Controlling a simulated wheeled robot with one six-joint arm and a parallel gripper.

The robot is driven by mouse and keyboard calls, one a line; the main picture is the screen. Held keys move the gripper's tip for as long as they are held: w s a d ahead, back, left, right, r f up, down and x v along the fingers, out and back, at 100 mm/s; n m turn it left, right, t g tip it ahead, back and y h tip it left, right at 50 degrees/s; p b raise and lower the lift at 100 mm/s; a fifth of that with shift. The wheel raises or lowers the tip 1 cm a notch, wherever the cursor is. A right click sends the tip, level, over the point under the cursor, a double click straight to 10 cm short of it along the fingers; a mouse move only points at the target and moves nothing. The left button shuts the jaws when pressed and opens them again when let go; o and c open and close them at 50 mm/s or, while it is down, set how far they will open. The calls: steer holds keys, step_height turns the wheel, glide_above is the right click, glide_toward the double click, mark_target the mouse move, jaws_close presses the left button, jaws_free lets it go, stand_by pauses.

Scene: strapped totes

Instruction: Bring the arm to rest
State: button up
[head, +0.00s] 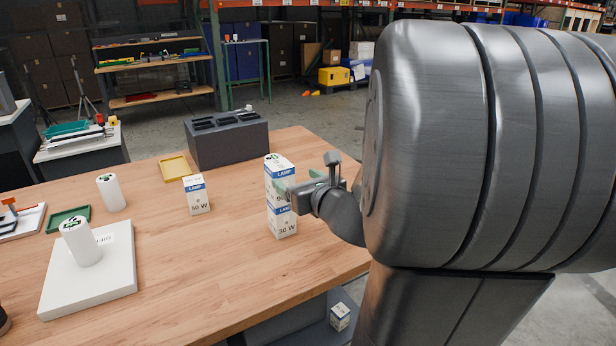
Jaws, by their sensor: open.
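My arm fills the right side of the head view. My gripper (292,188) points left, level with the middle of a stack of two white and blue lamp boxes. It is open, with its fingers at the right side of the stack; whether they touch it cannot be told. The upper box (280,164) sits on the lower box (282,222), which stands upright on the wooden table (200,270) near its right edge. Part of the stack's right side is hidden by my gripper.
Another lamp box (197,195) stands left of the stack. A dark grey slotted block (228,145) is behind it. A white cylinder (110,192), a white plate (90,285) with a second cylinder (80,242), and yellow (174,168) and green trays (68,219) are left. A small box (340,316) lies below the table.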

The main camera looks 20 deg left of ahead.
mark_target(276, 161)
steer(key=shift+w+a, duration=0.1)
steer(key=x, duration=1.1)
steer(key=shift+w+a, duration=0.1)
steer(key=shift+a, duration=0.1)
steer(key=shift+w+a+f+b, duration=0.15)
steer(key=shift+w+f+b, duration=0.05)
steer(key=shift+b, duration=0.15)
steer(key=shift+r+p, duration=0.6)
steer(key=shift+r, duration=0.85)
steer(key=shift+s, duration=0.1)
